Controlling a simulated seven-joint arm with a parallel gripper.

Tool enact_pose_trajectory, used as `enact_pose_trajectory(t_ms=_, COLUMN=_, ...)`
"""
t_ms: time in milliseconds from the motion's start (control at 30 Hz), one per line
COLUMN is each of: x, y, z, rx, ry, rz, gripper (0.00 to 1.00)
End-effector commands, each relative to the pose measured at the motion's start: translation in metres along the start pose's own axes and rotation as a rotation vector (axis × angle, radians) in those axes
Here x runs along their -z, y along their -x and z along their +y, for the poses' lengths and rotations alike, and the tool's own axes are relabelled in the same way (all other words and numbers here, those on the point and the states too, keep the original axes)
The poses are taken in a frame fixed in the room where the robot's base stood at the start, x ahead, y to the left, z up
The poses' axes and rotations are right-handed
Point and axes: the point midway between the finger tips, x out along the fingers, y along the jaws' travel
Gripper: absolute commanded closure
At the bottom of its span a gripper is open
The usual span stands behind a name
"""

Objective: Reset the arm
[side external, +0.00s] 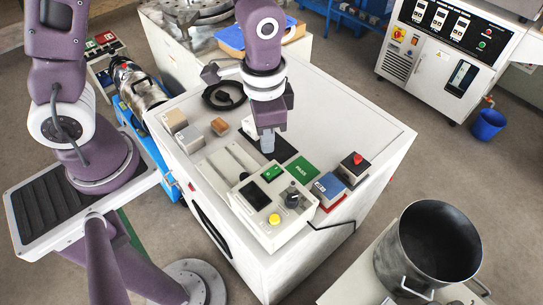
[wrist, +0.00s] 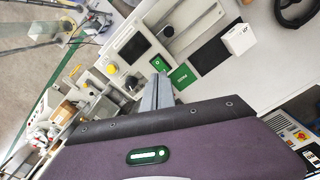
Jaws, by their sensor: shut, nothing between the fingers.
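My gripper (side external: 267,142) is shut and empty. Its fingers point down above the white bench top, by the green PASS pad and a black pad. In the wrist view the closed grey fingers (wrist: 157,92) show just in front of the PASS pad (wrist: 182,77). I cannot tell the exact height of the fingertips above the bench. The PASS pad (side external: 302,168) lies flat to the right of my gripper in the side view. The black pad (wrist: 210,55) lies beside it and is partly hidden behind my gripper in the side view.
The tester (side external: 272,200), with a screen and yellow button (side external: 275,219), stands near the bench front. A blue box (side external: 329,187) and a red-button box (side external: 353,167) stand to its right. Small blocks (side external: 220,127) and a black cable coil (side external: 223,97) are left.

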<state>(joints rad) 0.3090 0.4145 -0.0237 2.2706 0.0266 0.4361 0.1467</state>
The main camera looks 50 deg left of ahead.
Motion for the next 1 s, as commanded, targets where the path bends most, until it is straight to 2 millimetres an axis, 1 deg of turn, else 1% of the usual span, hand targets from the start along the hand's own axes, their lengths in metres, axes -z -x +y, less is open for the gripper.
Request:
enact_pose_trajectory(t_ms=33, x=-0.002, y=0.021, z=-0.007, rx=0.009, ry=0.032, rz=0.037, gripper=1.0)
enact_pose_trajectory(t_ms=67, x=-0.005, y=0.037, z=-0.012, rx=0.017, ry=0.058, rz=0.065, gripper=1.0)
enact_pose_trajectory(t_ms=100, x=-0.013, y=0.062, z=-0.019, rx=0.028, ry=0.102, rz=0.106, gripper=1.0)
enact_pose_trajectory(t_ms=167, x=-0.03, y=0.098, z=-0.028, rx=0.046, ry=0.174, rz=0.171, gripper=1.0)
enact_pose_trajectory(t_ms=200, x=-0.044, y=0.119, z=-0.032, rx=0.058, ry=0.223, rz=0.215, gripper=1.0)
enact_pose_trajectory(t_ms=267, x=-0.067, y=0.145, z=-0.035, rx=0.074, ry=0.292, rz=0.276, gripper=1.0)
enact_pose_trajectory(t_ms=300, x=-0.083, y=0.158, z=-0.035, rx=0.084, ry=0.334, rz=0.313, gripper=1.0)
enact_pose_trajectory(t_ms=400, x=-0.115, y=0.178, z=-0.032, rx=0.105, ry=0.418, rz=0.391, gripper=1.0)
enact_pose_trajectory(t_ms=500, x=-0.135, y=0.186, z=-0.028, rx=0.118, ry=0.47, rz=0.439, gripper=1.0)
enact_pose_trajectory(t_ms=633, x=-0.145, y=0.188, z=-0.025, rx=0.123, ry=0.493, rz=0.46, gripper=1.0)
enact_pose_trajectory(t_ms=867, x=-0.144, y=0.188, z=-0.025, rx=0.122, ry=0.491, rz=0.458, gripper=1.0)
enact_pose_trajectory(t_ms=933, x=-0.14, y=0.186, z=-0.026, rx=0.119, ry=0.48, rz=0.444, gripper=1.0)
enact_pose_trajectory(t_ms=1000, x=-0.129, y=0.182, z=-0.029, rx=0.113, ry=0.45, rz=0.41, gripper=1.0)
